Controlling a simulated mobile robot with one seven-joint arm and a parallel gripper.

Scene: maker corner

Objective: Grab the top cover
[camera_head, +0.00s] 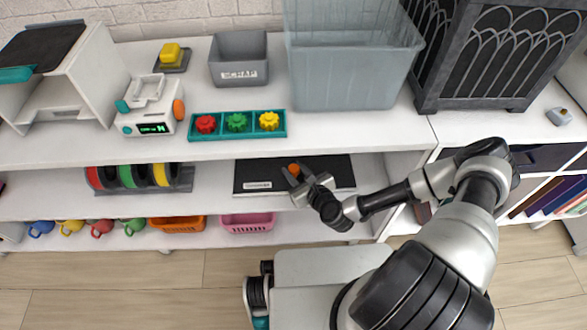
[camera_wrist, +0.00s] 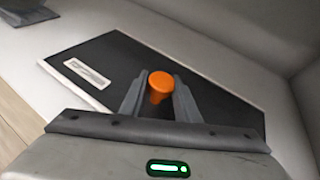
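The top cover (camera_head: 335,168) is a flat black panel with a pale front edge and a small label, lying on the middle shelf. It also shows in the wrist view (camera_wrist: 110,52), with an orange knob (camera_wrist: 160,82) standing up from it. The knob shows in the head view (camera_head: 294,168) as well. My gripper (camera_head: 295,173) is over the cover at the knob. In the wrist view its two fingers (camera_wrist: 160,90) stand apart, one on each side of the knob. It looks open, and I see no clear contact with the knob.
The upper shelf board (camera_head: 350,130) overhangs the cover from behind. A rack of coloured spools (camera_head: 140,177) stands left on the same shelf. Below are orange (camera_head: 178,224) and pink (camera_head: 247,222) baskets. A teal tray of gears (camera_head: 237,125) and a scrap bin (camera_head: 238,60) are above.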

